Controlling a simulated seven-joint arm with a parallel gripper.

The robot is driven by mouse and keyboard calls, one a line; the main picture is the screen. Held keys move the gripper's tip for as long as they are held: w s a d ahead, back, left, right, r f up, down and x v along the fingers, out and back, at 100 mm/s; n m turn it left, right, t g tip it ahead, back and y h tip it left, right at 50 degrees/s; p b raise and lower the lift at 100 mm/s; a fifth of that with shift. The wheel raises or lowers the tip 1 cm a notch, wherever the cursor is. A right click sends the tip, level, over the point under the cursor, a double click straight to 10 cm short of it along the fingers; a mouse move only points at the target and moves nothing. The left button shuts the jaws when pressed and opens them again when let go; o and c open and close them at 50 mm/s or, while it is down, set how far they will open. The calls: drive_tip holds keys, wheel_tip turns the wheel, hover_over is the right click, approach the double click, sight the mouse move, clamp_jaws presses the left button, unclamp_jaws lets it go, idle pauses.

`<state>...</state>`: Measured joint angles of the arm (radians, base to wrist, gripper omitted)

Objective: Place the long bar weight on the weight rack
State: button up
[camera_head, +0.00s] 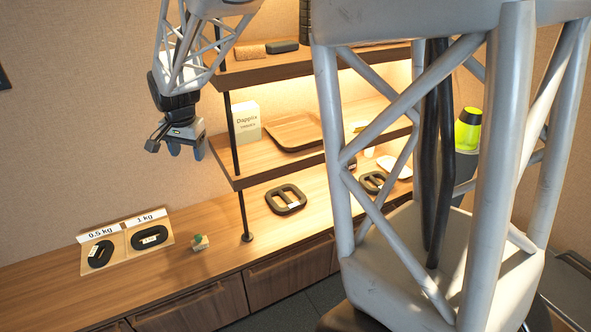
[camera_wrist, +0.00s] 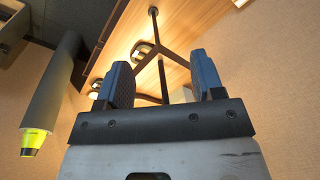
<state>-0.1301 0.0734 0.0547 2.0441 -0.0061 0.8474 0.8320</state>
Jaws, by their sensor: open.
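My gripper (camera_head: 186,150) hangs in the air above the left part of the wooden counter, open and empty. Its two blue-grey fingers stand apart in the wrist view (camera_wrist: 163,78). A black ring-shaped weight with a crossbar (camera_head: 286,208) lies on the counter right of the shelf post; a second similar one (camera_head: 372,182) lies farther right, partly behind my own frame. I cannot tell which is the long bar weight. The weight rack (camera_head: 124,241), a wooden board labelled 0.5 kg and 1 kg, holds a black weight (camera_head: 101,254) on the left and another (camera_head: 149,237) on the right.
Shelves (camera_head: 250,176) on a dark post (camera_head: 244,215) overhang the counter, carrying a Dapplix box (camera_head: 246,122) and a wooden tray (camera_head: 294,133). Counter is clear between block and post.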

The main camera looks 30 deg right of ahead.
drive_tip(key=s+d+r+n, duration=0.2)
drive_tip(key=s+d+r, duration=0.1)
drive_tip(key=s, duration=0.7)
drive_tip(key=s+d+r+n, duration=0.2)
drive_tip(key=s+d+r, duration=0.1)
drive_tip(key=s, duration=0.8)
drive_tip(key=s+d+f+n, duration=0.1)
drive_tip(key=s+n, duration=0.1)
drive_tip(key=s, duration=0.6)
drive_tip(key=s+d+f+n+t, duration=0.1)
drive_tip(key=s+d, duration=0.1)
drive_tip(key=s, duration=0.7)
drive_tip(key=shift+n, duration=0.4)
drive_tip(key=shift+d+f, duration=0.1)
